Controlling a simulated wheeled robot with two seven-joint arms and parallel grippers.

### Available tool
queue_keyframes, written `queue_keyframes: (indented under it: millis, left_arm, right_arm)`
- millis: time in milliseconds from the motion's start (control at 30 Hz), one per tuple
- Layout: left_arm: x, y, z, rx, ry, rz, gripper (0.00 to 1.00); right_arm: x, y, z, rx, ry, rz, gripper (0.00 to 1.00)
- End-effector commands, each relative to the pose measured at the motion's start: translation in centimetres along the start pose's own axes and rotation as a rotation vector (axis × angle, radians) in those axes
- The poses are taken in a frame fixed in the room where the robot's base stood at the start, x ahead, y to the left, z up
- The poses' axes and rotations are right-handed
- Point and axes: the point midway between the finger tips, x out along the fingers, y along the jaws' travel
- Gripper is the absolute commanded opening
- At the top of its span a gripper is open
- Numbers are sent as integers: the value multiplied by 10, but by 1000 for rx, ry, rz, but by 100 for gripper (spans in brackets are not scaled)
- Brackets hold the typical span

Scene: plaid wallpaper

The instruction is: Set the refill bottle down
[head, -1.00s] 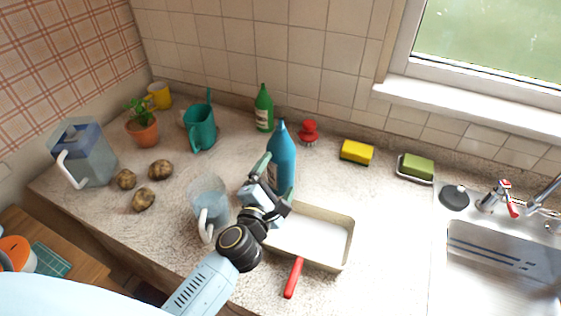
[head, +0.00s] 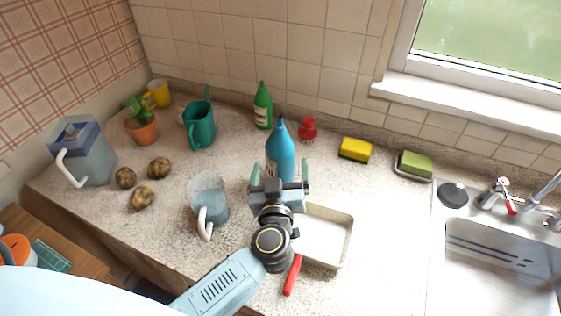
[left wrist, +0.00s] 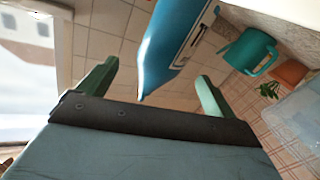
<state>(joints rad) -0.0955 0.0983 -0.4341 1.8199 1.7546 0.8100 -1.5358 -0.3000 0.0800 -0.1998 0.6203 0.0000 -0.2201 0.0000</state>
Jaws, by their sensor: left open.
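The refill bottle, which I take to be the tall blue one (head: 281,155), stands upright at the middle of the counter, behind the baking tray. Its base is hidden behind my gripper. My left gripper (head: 279,172) is open in front of the bottle, with one finger on each side of it in the head view and a gap to each. The left wrist view shows the bottle (left wrist: 172,45) ahead between the spread fingers (left wrist: 155,90), touching neither. My right gripper is not in view.
A cream baking tray (head: 346,240) with a red handle lies just right of my gripper. A clear jug (head: 209,200) stands to the left. A green bottle (head: 263,108) and red brush (head: 308,129) stand behind. The counter right of the tray is clear up to the sink.

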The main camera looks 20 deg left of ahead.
Motion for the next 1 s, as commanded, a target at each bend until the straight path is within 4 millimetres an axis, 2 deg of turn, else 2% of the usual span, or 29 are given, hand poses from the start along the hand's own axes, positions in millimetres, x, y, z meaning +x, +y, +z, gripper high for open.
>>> queue_keyframes:
  millis: [100,267,567,800,1000]
  left_arm:
    - [-1,0,-2,136,13,-24,91]
    - [0,0,-3,214,20,-39,91]
    - [32,-2,-5,218,21,-41,91]
    - [66,-2,-6,217,20,-39,91]
    - [73,-2,-6,215,17,-40,91]
  right_arm:
    - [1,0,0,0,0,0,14]
    - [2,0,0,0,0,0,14]
    - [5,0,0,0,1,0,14]
    - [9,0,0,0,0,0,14]
    - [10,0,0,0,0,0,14]
